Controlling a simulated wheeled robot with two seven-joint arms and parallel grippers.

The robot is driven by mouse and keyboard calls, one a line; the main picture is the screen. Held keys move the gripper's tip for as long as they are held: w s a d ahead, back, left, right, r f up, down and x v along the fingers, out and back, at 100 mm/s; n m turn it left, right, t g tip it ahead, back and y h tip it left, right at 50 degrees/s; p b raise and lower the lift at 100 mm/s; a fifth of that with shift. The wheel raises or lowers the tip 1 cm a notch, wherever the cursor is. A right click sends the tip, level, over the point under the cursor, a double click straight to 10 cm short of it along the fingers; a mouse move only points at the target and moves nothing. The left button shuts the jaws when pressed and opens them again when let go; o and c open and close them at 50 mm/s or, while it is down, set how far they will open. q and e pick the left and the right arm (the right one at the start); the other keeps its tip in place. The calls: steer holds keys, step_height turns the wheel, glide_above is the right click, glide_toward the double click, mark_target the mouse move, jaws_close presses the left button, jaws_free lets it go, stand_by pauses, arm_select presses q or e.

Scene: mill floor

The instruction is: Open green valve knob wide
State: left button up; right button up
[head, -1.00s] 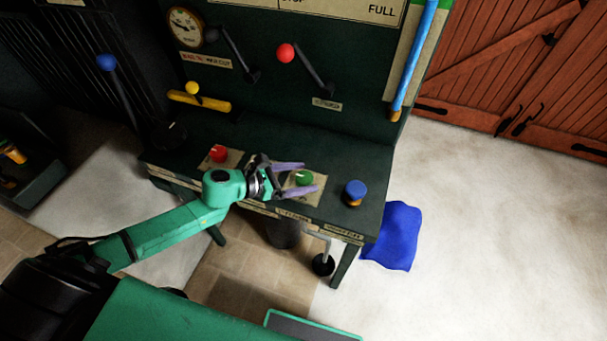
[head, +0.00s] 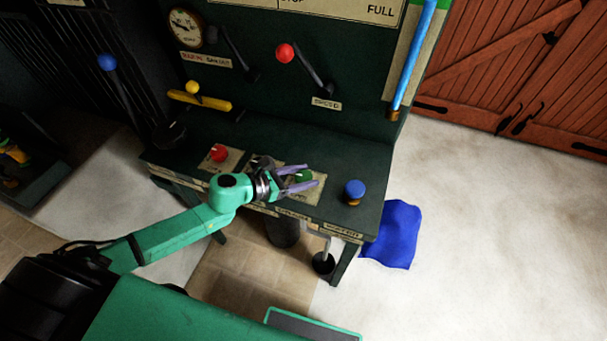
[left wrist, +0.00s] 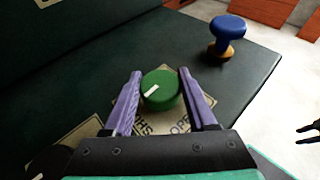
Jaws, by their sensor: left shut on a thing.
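The green valve knob (head: 304,174) sits on a pale label plate on top of the dark green bench. In the left wrist view, the green knob (left wrist: 161,93) is round with a short white pointer mark on its top. My left gripper (head: 312,177) has its two purple fingers around the knob, one on each side, and is shut on it. In the left wrist view, the gripper (left wrist: 156,92) hides part of the plate (left wrist: 166,125), whose lettering is only partly readable.
A red knob (head: 219,153) sits left of my gripper, and a blue mushroom-shaped knob (head: 354,191) stands to the right. A blue cloth (head: 398,236) lies on the floor beside the bench.

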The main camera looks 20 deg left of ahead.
arm_select(q)
steer(key=n+t+y+p, duration=0.2)
steer(key=n+y+p, duration=0.1)
steer(key=n, duration=0.1)
steer(key=shift+d+r+t+y, duration=0.1)
steer(key=shift+r+t+y, duration=0.2)
steer(key=shift+t+y, duration=0.1)
steer(key=n+t+y+p, duration=0.1)
steer(key=n+y+p, duration=0.1)
steer(key=y, duration=0.1)
steer(key=shift+n, duration=0.4)
steer(key=shift+f+n+y+p, duration=0.1)
steer(key=shift+n+y+p, duration=0.3)
steer(key=shift+n+y, duration=1.4)
steer(key=shift+y, duration=0.4)
steer(key=n+y, duration=0.2)
steer(key=y, duration=0.1)
steer(key=shift+f+n+g, duration=0.15)
steer(key=shift+n+g, duration=0.15)
steer(key=shift+g, duration=0.1)
steer(key=shift+n+g+y+b, duration=0.35)
steer(key=shift+n+g+y, duration=0.85)
steer(key=shift+n+y, duration=0.85)
steer(key=o, duration=1.4)
steer(key=shift+c, duration=0.2)
